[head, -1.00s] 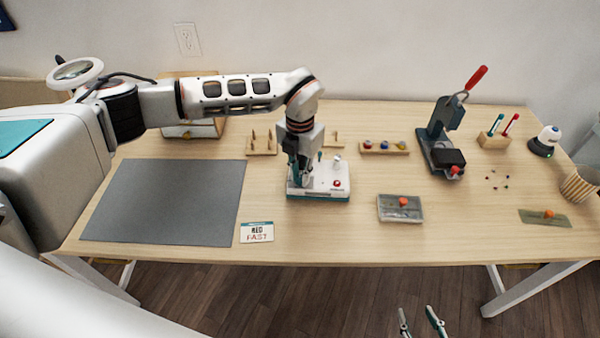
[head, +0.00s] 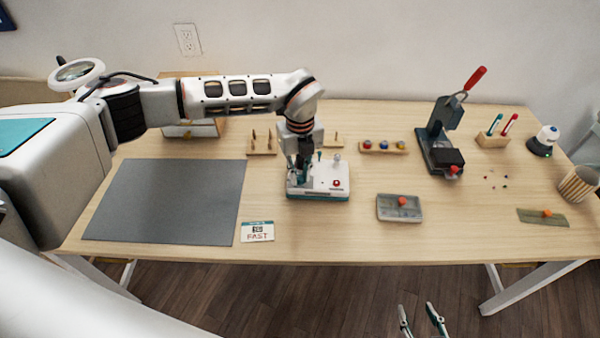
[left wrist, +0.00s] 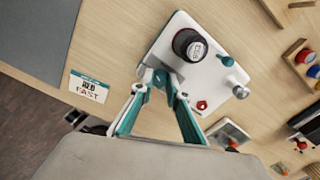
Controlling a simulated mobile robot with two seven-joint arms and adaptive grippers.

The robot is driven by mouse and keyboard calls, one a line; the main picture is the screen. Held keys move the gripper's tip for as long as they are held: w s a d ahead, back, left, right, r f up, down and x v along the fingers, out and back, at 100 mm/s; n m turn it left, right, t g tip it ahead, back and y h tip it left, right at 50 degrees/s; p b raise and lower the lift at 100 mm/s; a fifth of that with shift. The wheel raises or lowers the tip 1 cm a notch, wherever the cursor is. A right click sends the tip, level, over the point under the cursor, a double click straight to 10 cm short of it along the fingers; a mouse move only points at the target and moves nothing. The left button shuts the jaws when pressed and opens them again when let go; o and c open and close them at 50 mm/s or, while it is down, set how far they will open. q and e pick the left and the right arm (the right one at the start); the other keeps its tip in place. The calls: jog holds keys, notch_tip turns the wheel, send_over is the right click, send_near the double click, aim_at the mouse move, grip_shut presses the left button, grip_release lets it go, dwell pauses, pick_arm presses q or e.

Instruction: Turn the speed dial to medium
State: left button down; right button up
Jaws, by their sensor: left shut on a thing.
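The white machine with a teal base (head: 325,188) stands mid-table. Its red button (head: 337,183) and grey knob (head: 337,159) show on top; a teal lever (left wrist: 227,61) is clear in the left wrist view. My left gripper (head: 303,167) points down at the machine's left part. In the left wrist view its fingertips (left wrist: 165,80) are closed together low over the machine, around the speed dial, which they mostly hide. A black round piece with a white printed top (left wrist: 190,45) stands just beyond the tips. My right gripper (head: 421,321) is open and empty below the table's front edge.
A card reading FAST (head: 257,231) lies in front of the machine, beside a grey mat (head: 165,200). A grey tray (head: 400,215) is to the right, and a press with a red handle (head: 440,140) stands further back. Peg racks (head: 262,150) stand behind.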

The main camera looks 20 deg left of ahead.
aim_at(300, 177)
pick_arm(q)
jog(key=n, duration=0.4)
jog(key=shift+n, duration=0.7)
jog(key=c, duration=2)
grip_release()
jog(key=shift+o, duration=0.2)
jog(key=shift+r, duration=0.2)
notch_tip(300, 177, up, 12)
jog(key=shift+f, duration=0.15)
